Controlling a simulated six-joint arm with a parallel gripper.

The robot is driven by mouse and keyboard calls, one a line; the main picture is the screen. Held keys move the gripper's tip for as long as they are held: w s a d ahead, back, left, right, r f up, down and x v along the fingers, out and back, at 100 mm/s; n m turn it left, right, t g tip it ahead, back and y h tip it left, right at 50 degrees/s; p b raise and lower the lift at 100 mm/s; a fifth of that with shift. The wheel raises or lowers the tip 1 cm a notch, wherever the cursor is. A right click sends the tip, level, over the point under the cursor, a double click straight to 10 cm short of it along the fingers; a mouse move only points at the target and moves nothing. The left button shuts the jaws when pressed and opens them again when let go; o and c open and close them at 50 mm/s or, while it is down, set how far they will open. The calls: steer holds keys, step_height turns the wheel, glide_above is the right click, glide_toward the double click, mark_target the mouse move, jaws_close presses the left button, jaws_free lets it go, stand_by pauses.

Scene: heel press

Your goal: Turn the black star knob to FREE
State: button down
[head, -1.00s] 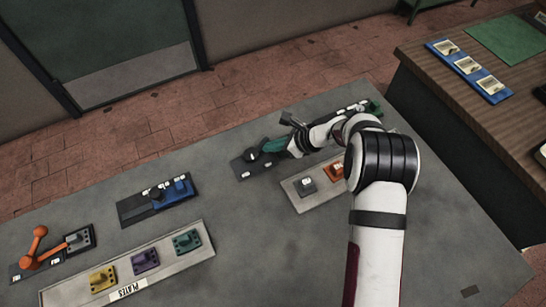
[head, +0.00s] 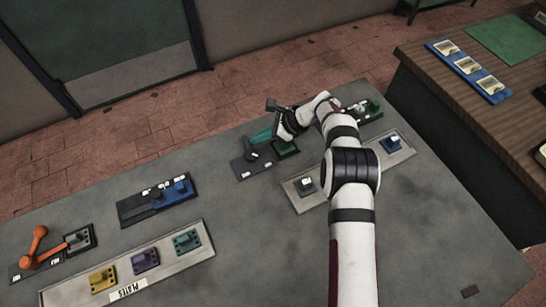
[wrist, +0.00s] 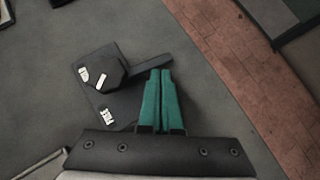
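A black knob (head: 251,156) sits on a dark plate (head: 240,172) with small white labels, near the middle of the grey table. In the wrist view the knob (wrist: 100,70) looks dark and angular, with a black bar reaching right from it toward my fingertips; the label words are too small to read. My gripper (head: 256,140) is beside the knob, on its far side in the head view. Its two green fingers (wrist: 160,72) lie close together and look shut. The tips overlap the bar's end in the wrist view; I cannot tell whether they touch it.
A grey tray with a blue block (head: 393,145) is to the right. A labelled plate with a blue block (head: 181,187) and an orange lever (head: 38,245) are left. Bare table lies between.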

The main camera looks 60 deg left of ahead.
steer(key=shift+s+a, duration=0.2)
stand_by(0.3)
stand_by(0.3)
steer(key=v, duration=1.6)
steer(key=shift+s+f, duration=0.1)
